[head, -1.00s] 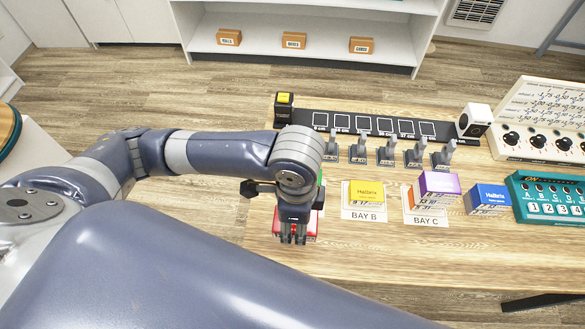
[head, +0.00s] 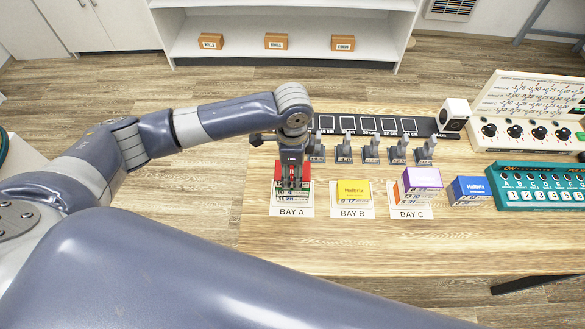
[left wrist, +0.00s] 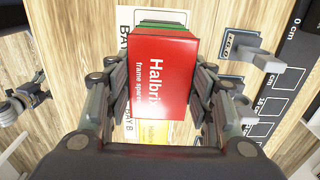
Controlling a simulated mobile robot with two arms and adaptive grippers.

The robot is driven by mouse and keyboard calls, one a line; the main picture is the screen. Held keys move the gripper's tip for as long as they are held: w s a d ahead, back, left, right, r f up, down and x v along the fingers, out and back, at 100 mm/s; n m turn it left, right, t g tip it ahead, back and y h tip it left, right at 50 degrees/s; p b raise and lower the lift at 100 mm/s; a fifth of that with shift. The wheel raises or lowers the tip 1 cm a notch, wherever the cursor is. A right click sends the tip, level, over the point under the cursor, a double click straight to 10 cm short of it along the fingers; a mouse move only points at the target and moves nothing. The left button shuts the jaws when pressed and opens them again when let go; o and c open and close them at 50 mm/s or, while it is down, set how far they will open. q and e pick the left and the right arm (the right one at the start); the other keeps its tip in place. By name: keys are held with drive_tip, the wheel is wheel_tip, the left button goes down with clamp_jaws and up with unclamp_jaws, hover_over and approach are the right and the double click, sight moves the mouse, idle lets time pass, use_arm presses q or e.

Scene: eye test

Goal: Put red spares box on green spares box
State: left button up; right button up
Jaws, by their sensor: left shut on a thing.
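My left gripper (head: 291,184) is shut on the red spares box (head: 279,172), at BAY A. In the left wrist view the red box (left wrist: 165,75), with white lettering, sits between the fingers. The green spares box (head: 293,198) stands on the BAY A card, directly below the red box. Its green edge (left wrist: 174,24) shows past the red box's top end in the left wrist view. Whether the two boxes touch I cannot tell. The gripper hides much of both boxes in the head view.
A yellow box (head: 353,191) is on the BAY B card. A purple box (head: 422,178) rests on an orange box (head: 404,193) at BAY C. A blue box (head: 468,190) stands to their right. Levers (head: 371,152) line the back. The table's front (head: 350,250) is clear.

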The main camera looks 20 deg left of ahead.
sight(292, 170)
use_arm(q)
drive_tip(key=shift+f, duration=0.45)
drive_tip(key=o, duration=1.1)
drive_tip(key=shift+f, duration=0.1)
wheel_tip(292, 170, up, 12)
drive_tip(key=shift+r+b, duration=0.15)
drive_tip(key=shift+b, duration=0.8)
